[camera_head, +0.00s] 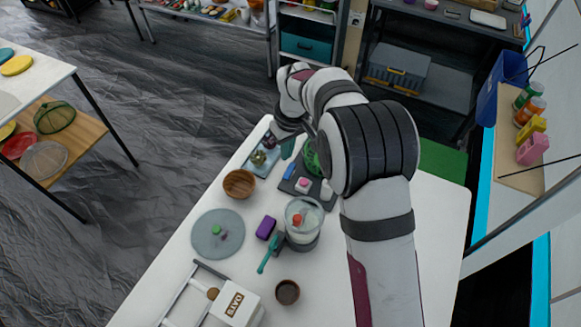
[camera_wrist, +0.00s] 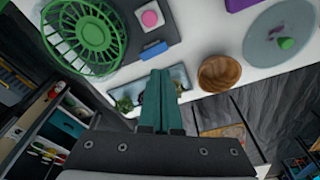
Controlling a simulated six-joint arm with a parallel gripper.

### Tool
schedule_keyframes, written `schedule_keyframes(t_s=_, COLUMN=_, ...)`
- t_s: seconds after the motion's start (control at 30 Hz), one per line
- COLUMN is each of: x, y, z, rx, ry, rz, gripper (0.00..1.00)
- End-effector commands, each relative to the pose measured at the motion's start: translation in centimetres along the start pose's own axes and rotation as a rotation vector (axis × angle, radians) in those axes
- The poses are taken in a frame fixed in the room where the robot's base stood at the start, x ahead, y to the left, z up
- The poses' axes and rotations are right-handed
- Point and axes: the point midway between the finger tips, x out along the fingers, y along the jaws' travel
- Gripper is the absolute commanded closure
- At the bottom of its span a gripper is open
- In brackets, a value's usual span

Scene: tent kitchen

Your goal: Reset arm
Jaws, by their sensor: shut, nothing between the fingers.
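My arm reaches over the white table (camera_head: 190,270) from the near right side toward its far end. My gripper shows in the wrist view (camera_wrist: 155,75) with its teal fingers pressed together and nothing between them. In the head view the gripper (camera_head: 287,148) is mostly hidden by the wrist, with a bit of teal showing at the table's far end. It is near a small tray (camera_head: 262,160) and a wooden bowl (camera_head: 239,184). The fingers appear above the table and hold no object.
A dark board (camera_head: 300,190) with a green basket (camera_wrist: 84,35) lies beside the gripper. A clear pot (camera_head: 303,222), purple block (camera_head: 266,227), round grey mat (camera_head: 205,245), oats box (camera_head: 237,304) and brown cup (camera_head: 287,292) stand nearer. Shelves (camera_head: 400,70) stand beyond the table.

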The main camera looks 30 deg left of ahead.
Motion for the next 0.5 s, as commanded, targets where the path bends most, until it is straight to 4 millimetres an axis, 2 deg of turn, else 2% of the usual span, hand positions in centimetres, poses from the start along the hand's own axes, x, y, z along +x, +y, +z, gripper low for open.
schedule_keyframes(t_s=0.23, x=-0.1, y=0.1, z=0.1, rx=0.005, ry=0.000, rz=0.000, gripper=1.00)
schedule_keyframes(t_s=0.27, x=-0.5, y=0.3, z=0.3, rx=0.018, ry=0.000, rz=0.000, gripper=1.00)
schedule_keyframes(t_s=0.33, x=-2.7, y=1.4, z=2.1, rx=0.098, ry=-0.003, rz=0.000, gripper=1.00)
schedule_keyframes(t_s=0.37, x=-4.2, y=2.0, z=3.5, rx=0.157, ry=-0.006, rz=0.000, gripper=1.00)
schedule_keyframes(t_s=0.43, x=-8.6, y=3.4, z=8.3, rx=0.350, ry=-0.018, rz=-0.005, gripper=1.00)
schedule_keyframes(t_s=0.47, x=-10.6, y=3.6, z=10.9, rx=0.448, ry=-0.023, rz=-0.007, gripper=1.00)
schedule_keyframes(t_s=0.5, x=-13.0, y=3.5, z=14.7, rx=0.586, ry=-0.032, rz=-0.011, gripper=1.00)
